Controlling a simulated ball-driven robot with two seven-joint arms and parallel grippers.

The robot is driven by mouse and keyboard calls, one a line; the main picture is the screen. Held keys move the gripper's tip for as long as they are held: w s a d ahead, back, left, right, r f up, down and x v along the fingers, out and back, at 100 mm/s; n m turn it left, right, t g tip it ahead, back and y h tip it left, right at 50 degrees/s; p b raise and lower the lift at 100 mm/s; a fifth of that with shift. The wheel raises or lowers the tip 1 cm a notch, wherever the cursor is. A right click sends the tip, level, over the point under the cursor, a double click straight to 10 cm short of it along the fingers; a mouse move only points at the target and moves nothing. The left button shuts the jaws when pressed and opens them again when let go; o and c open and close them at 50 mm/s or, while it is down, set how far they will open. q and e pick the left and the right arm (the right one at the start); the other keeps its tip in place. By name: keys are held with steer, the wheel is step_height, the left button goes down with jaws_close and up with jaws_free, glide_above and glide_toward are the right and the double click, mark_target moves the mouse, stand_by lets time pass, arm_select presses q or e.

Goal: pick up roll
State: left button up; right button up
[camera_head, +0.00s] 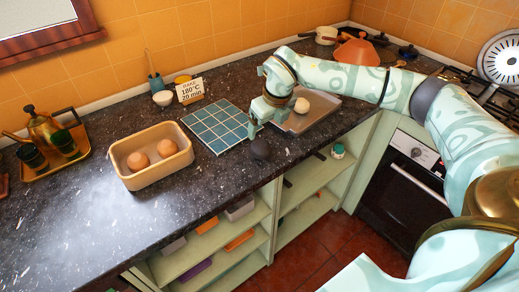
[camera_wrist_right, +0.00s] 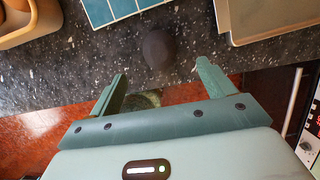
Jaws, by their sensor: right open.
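Two brown rolls (camera_head: 167,148) lie in a tan box (camera_head: 152,178) on the counter. A pale round roll or dough ball (camera_head: 301,105) lies on a grey baking tray (camera_head: 325,117). A dark, round, roll-sized lump (camera_head: 260,149) sits on the bare counter near its front edge; it also shows in the right wrist view (camera_wrist_right: 158,48). My right gripper (camera_head: 265,125) is above the counter between the blue tiled mat and the tray. In the right wrist view its fingers (camera_wrist_right: 161,75) are apart and empty, with the dark lump just beyond the fingertips. My left gripper is not in view.
A blue tiled mat (camera_head: 216,126) lies between box and tray. A small sign (camera_head: 190,91), a white cup (camera_head: 163,98) and a utensil pot (camera_head: 156,82) stand behind. A tray with kettle (camera_head: 42,124) and cups is at left. The counter's front edge drops to shelves (camera_head: 225,243).

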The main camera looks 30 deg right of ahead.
mark_target(262, 145)
steer(key=x, duration=0.3)
steer(key=shift+w+f, duration=0.15)
steer(key=shift+f, duration=0.2)
steer(key=shift+w+f+b, duration=0.1)
steer(key=shift+f+b, duration=0.2)
steer(key=shift+f, duration=0.1)
steer(key=x, duration=0.1)
steer(key=b+x, duration=0.1)
steer(key=x, duration=0.3)
steer(key=shift+s+a+f, duration=0.15)
steer(key=shift+s+f, duration=0.05)
steer(key=shift+s, duration=0.05)
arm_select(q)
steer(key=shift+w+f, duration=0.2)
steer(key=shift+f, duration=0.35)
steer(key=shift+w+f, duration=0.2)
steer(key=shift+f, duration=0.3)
arm_select(e)
steer(key=shift+r, duration=0.1)
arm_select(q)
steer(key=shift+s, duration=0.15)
arm_select(e)
steer(key=c, duration=1.1)
